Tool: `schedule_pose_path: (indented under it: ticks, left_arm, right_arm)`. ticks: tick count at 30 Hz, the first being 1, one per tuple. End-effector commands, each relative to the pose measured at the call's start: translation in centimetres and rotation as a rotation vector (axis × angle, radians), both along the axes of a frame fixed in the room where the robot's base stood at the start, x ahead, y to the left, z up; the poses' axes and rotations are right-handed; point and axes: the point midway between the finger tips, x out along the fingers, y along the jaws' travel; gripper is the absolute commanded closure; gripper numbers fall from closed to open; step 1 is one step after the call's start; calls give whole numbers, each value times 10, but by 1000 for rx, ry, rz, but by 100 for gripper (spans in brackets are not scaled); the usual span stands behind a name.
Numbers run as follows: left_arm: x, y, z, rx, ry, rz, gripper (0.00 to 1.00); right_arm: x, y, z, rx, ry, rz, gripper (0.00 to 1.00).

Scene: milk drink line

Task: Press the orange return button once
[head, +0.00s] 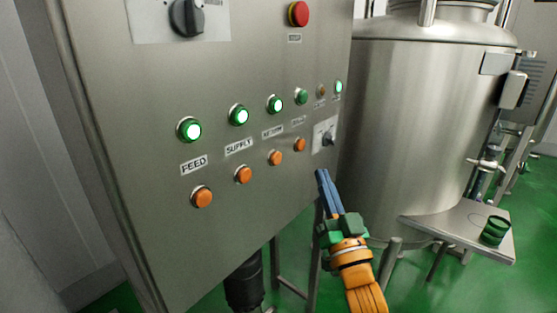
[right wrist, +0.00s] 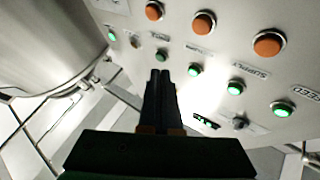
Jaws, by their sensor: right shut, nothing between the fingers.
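The orange return button (head: 275,157) is on the steel control panel, below the RETURN label (head: 272,131) and its lit green lamp (head: 274,104). In the right wrist view the orange return button (right wrist: 204,23) is near the top, beyond the fingertips and to their right. My right gripper (head: 322,176) is shut and empty, with blue fingers pointing up, below and right of the button in the head view. It shows in the right wrist view too (right wrist: 160,76). It appears apart from the button. My left gripper is not in view.
Neighbouring orange buttons are supply (head: 243,174), feed (head: 202,197) and one to the right (head: 299,144). A rotary switch (head: 327,138) is close above the fingertips in the head view. A red stop button (head: 298,13) is higher. A steel tank (head: 420,130) stands at right.

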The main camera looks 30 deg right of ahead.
Motion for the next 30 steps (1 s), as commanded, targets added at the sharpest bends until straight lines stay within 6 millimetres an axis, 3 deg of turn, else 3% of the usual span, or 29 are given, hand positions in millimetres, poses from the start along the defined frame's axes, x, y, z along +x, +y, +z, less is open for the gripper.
schedule_pose_path:
  ticks: [15, 30]
  left_arm:
    - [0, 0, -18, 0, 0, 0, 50]
    - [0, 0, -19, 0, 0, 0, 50]
  right_arm:
    - [65, 27, -2, 1, 0, 0, 100]
    - [73, 31, 0, -2, 1, 0, 100]
